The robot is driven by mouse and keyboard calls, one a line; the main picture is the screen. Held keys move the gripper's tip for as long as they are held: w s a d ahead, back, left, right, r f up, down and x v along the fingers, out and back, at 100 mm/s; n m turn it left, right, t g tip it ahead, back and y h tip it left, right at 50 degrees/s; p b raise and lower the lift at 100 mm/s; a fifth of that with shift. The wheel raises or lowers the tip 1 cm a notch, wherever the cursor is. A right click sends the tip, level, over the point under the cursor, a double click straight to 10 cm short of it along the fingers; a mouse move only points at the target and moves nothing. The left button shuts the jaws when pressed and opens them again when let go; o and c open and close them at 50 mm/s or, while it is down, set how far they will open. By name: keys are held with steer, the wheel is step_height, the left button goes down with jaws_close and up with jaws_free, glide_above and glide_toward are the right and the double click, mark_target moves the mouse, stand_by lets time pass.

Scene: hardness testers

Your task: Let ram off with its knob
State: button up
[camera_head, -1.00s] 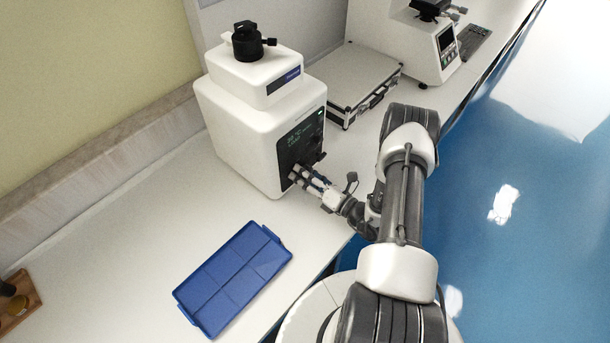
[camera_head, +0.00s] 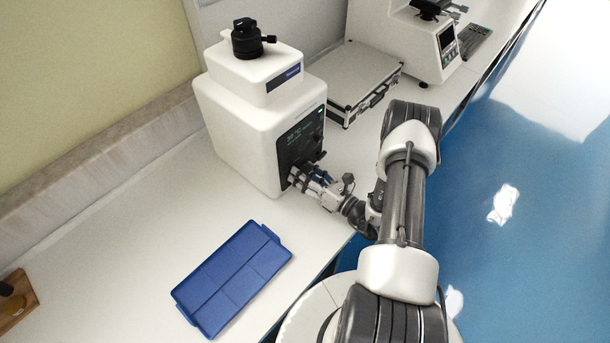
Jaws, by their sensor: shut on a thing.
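The white hardness tester (camera_head: 240,120) stands on the bench, with a dark front panel (camera_head: 300,138) facing right. My gripper (camera_head: 294,178) is at the lower left part of this panel, its fingers shut on a small knob there. The fingers hide most or all of that knob. A dark fitting (camera_head: 322,155) sticks out of the panel just above and right of my gripper. A black round head (camera_head: 247,42) with a side screw sits on top of the tester. The ram itself cannot be made out.
A blue divided tray (camera_head: 232,275) lies in front of the tester. A silver case (camera_head: 365,75) lies behind it, and a second tester (camera_head: 425,45) stands farther back. A wooden block (camera_head: 15,305) is at the lower left. The bench between block and tray is clear.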

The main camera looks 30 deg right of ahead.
steer(key=n+b, duration=0.1)
steer(key=n, duration=0.6)
steer(key=shift+b, duration=0.4)
steer(key=n+b, duration=0.1)
steer(key=n, duration=0.5)
steer(key=shift+b, duration=0.3)
steer(key=shift+n, duration=0.4)
steer(key=o, duration=1.1)
steer(key=shift+c, duration=0.2)
steer(key=v, duration=1.2)
